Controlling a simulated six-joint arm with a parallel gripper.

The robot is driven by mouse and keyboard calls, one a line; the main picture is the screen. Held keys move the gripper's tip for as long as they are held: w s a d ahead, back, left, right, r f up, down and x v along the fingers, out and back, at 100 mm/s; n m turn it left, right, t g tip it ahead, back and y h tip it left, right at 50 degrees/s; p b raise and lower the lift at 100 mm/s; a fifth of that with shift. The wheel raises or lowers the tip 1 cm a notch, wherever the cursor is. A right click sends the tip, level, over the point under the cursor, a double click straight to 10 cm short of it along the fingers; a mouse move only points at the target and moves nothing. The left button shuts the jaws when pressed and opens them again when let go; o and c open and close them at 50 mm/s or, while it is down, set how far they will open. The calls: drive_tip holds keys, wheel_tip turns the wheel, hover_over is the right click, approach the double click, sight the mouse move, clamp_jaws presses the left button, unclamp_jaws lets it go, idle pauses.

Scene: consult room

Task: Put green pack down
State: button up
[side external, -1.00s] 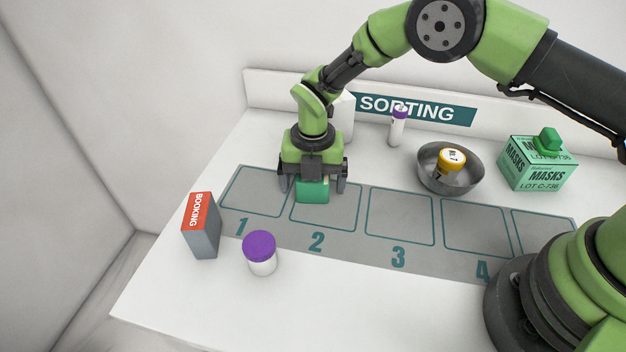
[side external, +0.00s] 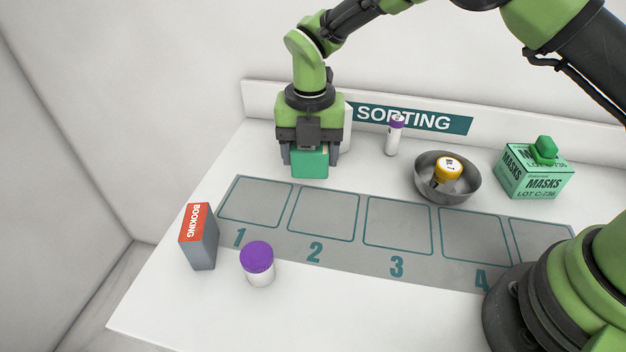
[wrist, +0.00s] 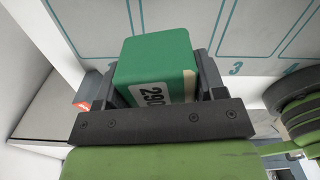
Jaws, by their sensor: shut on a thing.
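The green pack (side external: 309,162) is a small green block held between the fingers of my gripper (side external: 308,165). In the side external view it hangs above the table, behind squares 1 and 2 of the grey mat. In the wrist view the green pack (wrist: 155,62) fills the space between the fingers of my gripper (wrist: 168,80), and a white label reading "290" shows on it. The grey mat (side external: 285,238) has outlined squares numbered 1 to 4 and one more at the right; the visible squares are empty.
A red and grey BOOKING box (side external: 199,237) and a purple-capped jar (side external: 258,265) stand at the front left. A purple-capped tube (side external: 394,138), a metal bowl (side external: 428,186) with a yellow-capped bottle (side external: 447,170) and a green MASKS box (side external: 535,178) stand behind the mat.

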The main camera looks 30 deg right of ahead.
drive_tip(key=shift+r, duration=0.55)
drive_tip(key=shift+s+a+r, duration=0.1)
drive_tip(key=shift+s+r, duration=0.05)
drive_tip(key=shift+r, duration=0.05)
drive_tip(key=s+a+n, duration=0.4)
drive_tip(key=s, duration=0.4)
drive_tip(key=n, duration=0.3)
hover_over(340, 291)
wheel_tip(340, 291, down, 5)
drive_tip(key=shift+s+f, duration=0.1)
drive_tip(key=shift+f, duration=2.3)
drive_tip(key=shift+f, duration=0.1)
drive_tip(key=o, duration=1.1)
